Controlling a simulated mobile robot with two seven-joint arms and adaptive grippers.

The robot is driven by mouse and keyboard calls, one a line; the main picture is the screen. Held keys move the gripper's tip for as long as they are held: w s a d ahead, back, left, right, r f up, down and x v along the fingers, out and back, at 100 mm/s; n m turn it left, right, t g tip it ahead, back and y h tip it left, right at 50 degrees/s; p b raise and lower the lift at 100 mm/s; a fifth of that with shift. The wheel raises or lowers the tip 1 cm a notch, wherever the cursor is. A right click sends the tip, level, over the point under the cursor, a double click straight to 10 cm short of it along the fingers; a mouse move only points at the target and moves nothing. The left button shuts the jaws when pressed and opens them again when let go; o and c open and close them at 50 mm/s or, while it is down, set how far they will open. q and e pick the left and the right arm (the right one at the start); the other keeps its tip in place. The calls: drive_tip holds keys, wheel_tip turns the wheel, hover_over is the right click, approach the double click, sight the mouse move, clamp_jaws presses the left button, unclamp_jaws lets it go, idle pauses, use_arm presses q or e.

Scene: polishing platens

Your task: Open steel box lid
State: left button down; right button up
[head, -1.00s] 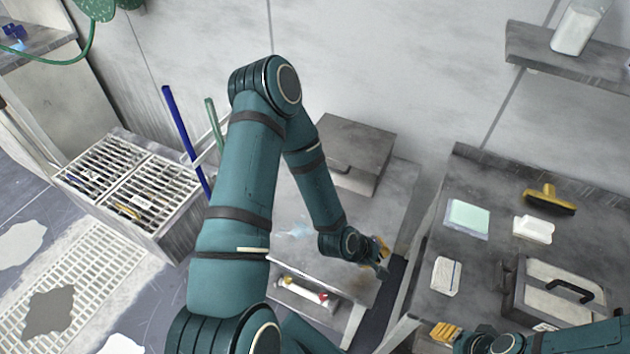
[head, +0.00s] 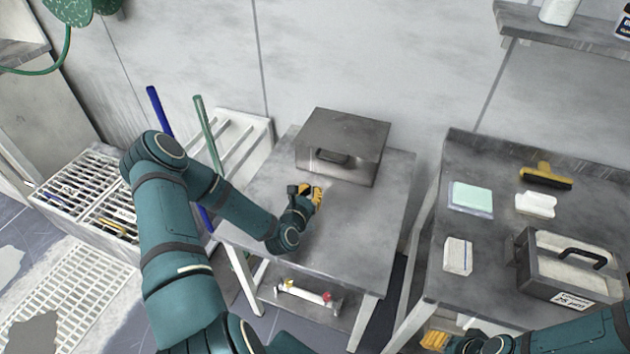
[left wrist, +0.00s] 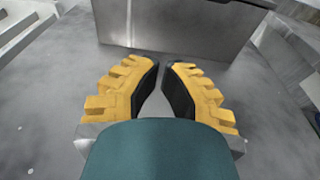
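The steel box (head: 340,165) stands at the back of the left table, its flat lid (head: 345,132) down. A dark handle (head: 333,157) is on its front side. My left gripper (head: 318,194) is in front of the box, apart from it, near the tabletop. In the left wrist view, its yellow-and-black fingers (left wrist: 161,67) come nearly together at the tips with nothing between them. The box's front face (left wrist: 170,30) is just beyond them. My right gripper (head: 436,340) shows only partly at the bottom edge, by the right table; its finger gap is unclear.
The left table (head: 370,225) is otherwise clear on top; a lower shelf holds a tray with small items (head: 305,291). The right table (head: 490,245) carries a handled case (head: 570,265), a yellow-handled tool (head: 546,176) and pads. Blue and green poles (head: 207,130) stand behind my left arm.

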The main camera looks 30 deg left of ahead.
use_arm(q)
drive_tip(key=b+x, duration=0.1)
drive_tip(key=x, duration=0.8)
drive_tip(key=shift+d+f+b, duration=0.1)
drive_tip(key=shift+d+b, duration=0.05)
drive_tip(key=shift+b, duration=0.15)
wheel_tip(320, 180, up, 3)
drive_tip(key=shift+f, duration=0.15)
drive_tip(key=shift+s+r, duration=0.15)
drive_tip(key=shift+r, duration=0.5)
